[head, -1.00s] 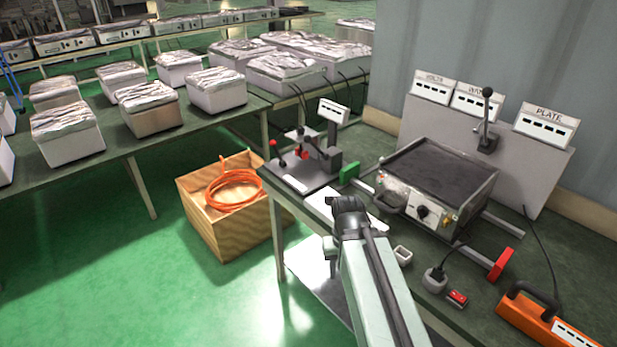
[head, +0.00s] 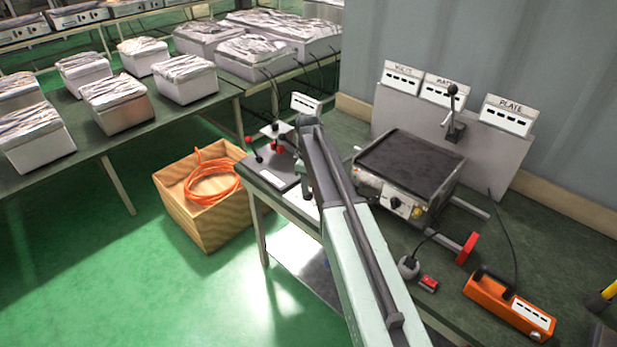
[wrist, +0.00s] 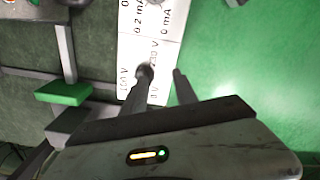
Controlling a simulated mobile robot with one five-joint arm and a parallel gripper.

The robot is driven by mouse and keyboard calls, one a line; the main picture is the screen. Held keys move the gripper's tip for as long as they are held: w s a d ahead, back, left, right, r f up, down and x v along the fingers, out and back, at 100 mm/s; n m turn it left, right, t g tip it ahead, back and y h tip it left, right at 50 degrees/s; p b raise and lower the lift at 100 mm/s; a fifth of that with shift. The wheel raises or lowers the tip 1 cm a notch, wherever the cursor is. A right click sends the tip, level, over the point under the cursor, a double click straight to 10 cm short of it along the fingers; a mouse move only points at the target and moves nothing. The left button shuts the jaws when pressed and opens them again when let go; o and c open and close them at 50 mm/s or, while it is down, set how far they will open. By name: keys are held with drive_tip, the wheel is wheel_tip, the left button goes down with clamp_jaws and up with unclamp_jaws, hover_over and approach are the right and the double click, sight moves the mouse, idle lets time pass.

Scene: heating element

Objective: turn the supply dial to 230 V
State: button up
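In the wrist view my gripper (wrist: 162,72) points at a white card (wrist: 150,30) printed with values in V and mA, one reading like 230 V. Its two dark fingers stand apart over the card, with nothing visible held between them. In the head view my arm hides most of the gripper, at the bench's near left. The heating plate unit (head: 410,170) carries a black dial (head: 395,203) on its front.
A black-knobbed lever (head: 453,110) stands before the display panel (head: 440,135). A small rig with a red knob (head: 249,139) is at the bench's left end. A green block (wrist: 62,93) lies beside the card. An orange device (head: 510,303) is at front right.

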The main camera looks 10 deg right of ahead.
drive_tip(key=w, duration=0.1)
drive_tip(key=w+r+n, duration=0.1)
drive_tip(key=w, duration=0.1)
drive_tip(key=w+r+n, duration=0.1)
drive_tip(key=shift+w+p, duration=0.25)
drive_tip(key=shift+p, duration=0.1)
drive_tip(key=shift+s+f+b, duration=0.1)
drive_tip(key=shift+f+b, duration=0.2)
drive_tip(key=shift+f, duration=0.05)
wheel_tip(320, 180, down, 8)
drive_tip(key=b, duration=0.7)
drive_tip(key=shift+r+b, duration=0.2)
drive_tip(key=shift+b, duration=0.1)
drive_tip(key=shift+r, duration=0.15)
